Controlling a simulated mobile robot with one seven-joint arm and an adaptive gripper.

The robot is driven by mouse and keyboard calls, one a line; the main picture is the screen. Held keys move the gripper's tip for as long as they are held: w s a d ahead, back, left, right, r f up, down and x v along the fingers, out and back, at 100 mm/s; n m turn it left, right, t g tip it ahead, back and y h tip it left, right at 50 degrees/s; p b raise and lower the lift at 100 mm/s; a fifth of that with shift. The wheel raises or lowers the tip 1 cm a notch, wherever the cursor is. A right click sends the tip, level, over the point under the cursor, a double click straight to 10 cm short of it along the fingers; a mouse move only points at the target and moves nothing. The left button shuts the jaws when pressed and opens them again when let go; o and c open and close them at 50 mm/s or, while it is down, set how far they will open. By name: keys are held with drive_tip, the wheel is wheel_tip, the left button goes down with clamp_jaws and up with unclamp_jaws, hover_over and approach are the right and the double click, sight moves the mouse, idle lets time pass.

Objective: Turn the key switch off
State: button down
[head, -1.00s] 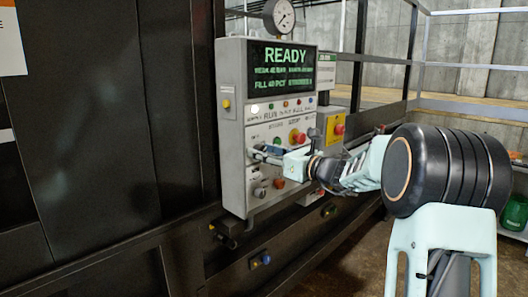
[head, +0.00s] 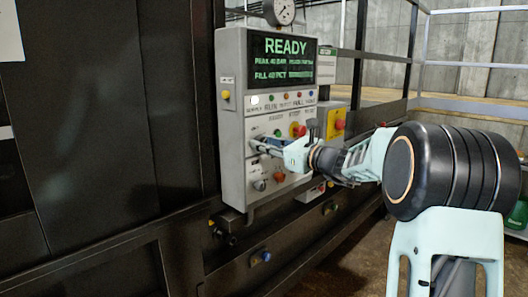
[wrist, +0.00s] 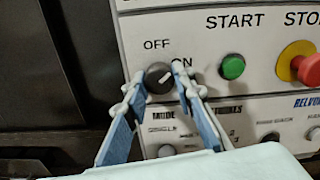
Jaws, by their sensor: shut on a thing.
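The key switch (wrist: 158,77) is a dark round knob on the white panel in the wrist view. OFF is printed at its upper left and ON at its upper right. A pale mark on the knob slants to the upper right, toward ON. My gripper (wrist: 160,82) has its two blue-grey fingers on either side of the knob and is shut on it. In the head view, my gripper (head: 262,145) is at the left part of the control panel (head: 230,165), and its fingers hide the key switch there.
A green START button (wrist: 232,67) and a red stop button (wrist: 305,68) on a yellow base are right of the key switch. A lower row of knobs (wrist: 166,151) is just below my fingers. The display (head: 285,58) reads READY. A dark machine wall stands at left.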

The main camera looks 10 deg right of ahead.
drive_tip(key=n+b, duration=0.9)
drive_tip(key=b, duration=0.4)
drive_tip(key=shift+n, duration=0.4)
drive_tip(key=c, duration=1.6)
unclamp_jaws()
drive_tip(key=shift+d, duration=0.1)
drive_tip(key=v, duration=1.2)
